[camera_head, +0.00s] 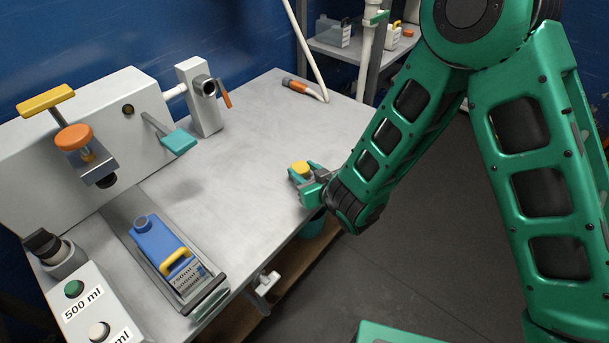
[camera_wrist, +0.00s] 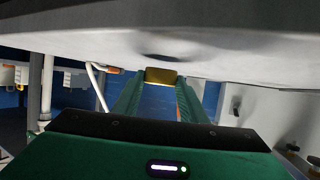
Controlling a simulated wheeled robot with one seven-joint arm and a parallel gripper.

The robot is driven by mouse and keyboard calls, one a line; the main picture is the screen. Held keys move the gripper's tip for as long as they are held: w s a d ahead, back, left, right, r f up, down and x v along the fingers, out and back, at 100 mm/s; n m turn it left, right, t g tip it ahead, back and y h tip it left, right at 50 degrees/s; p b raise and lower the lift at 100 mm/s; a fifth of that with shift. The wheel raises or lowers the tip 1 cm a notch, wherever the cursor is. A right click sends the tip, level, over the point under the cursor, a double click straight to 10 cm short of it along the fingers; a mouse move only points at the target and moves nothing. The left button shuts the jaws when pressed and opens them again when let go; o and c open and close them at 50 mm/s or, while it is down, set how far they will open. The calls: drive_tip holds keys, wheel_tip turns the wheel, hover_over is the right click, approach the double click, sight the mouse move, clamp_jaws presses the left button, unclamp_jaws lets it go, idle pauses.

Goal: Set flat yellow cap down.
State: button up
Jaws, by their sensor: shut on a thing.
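The flat yellow cap (camera_head: 301,168) is held between the fingertips of my gripper (camera_head: 303,174), near the right front edge of the grey table (camera_head: 235,150). In the wrist view the cap (camera_wrist: 161,76) sits between the two green fingers (camera_wrist: 159,98), shut on its sides. A dark shadow lies on the table surface beside it, and a small gap seems to separate cap and table. I cannot tell the exact height.
A blue jug (camera_head: 158,244) with a yellow handle stands in a tray (camera_head: 215,287) at the front left, its blue neck uncapped. A grey machine (camera_head: 120,135) with a teal lever (camera_head: 179,142) stands at the left. An orange-tipped hose (camera_head: 297,86) lies at the back. The table's middle is clear.

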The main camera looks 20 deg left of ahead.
drive_tip(key=shift+f, duration=0.8)
drive_tip(key=o, duration=1)
drive_tip(key=shift+f, duration=0.1)
